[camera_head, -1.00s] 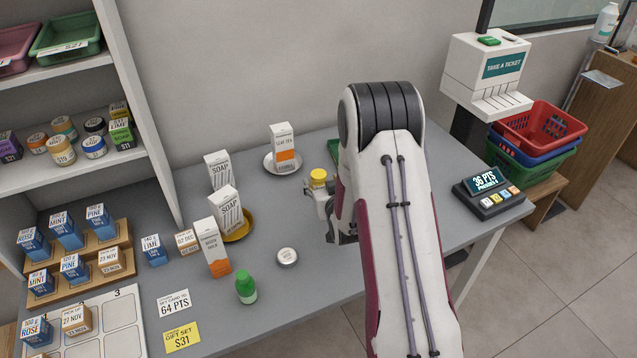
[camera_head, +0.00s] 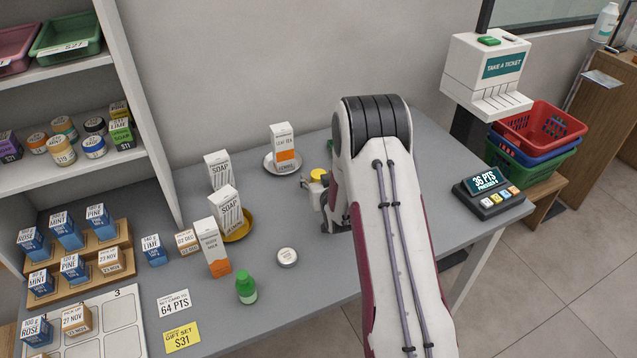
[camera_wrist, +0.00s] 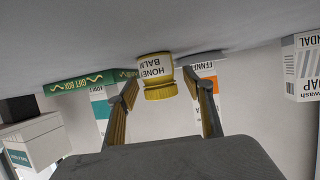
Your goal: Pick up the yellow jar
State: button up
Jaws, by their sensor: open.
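The yellow jar, with a yellow lid (camera_head: 318,174) and a white label reading "HONEY BALM", stands on the grey counter near the middle. In the wrist view, which is upside down, the jar (camera_wrist: 156,74) sits between my gripper's two fingers (camera_wrist: 166,88), with space on both sides. My gripper (camera_head: 320,198) is open and low over the counter in front of the jar. In the head view, my gripper and arm hide the jar's lower body.
Soap boxes (camera_head: 224,206) stand farther left. A green gift box (camera_wrist: 84,83) is close by in the wrist view. A round white tin (camera_head: 287,257) lies nearer the front.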

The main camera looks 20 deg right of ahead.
aim_at(319, 174)
jog(key=shift+c, duration=0.2)
dwell(0.3)
jog(key=c, duration=1.2)
jog(key=shift+o, duration=0.2)
jog(key=shift+r, duration=0.1)
jog(key=shift+r, duration=4.95)
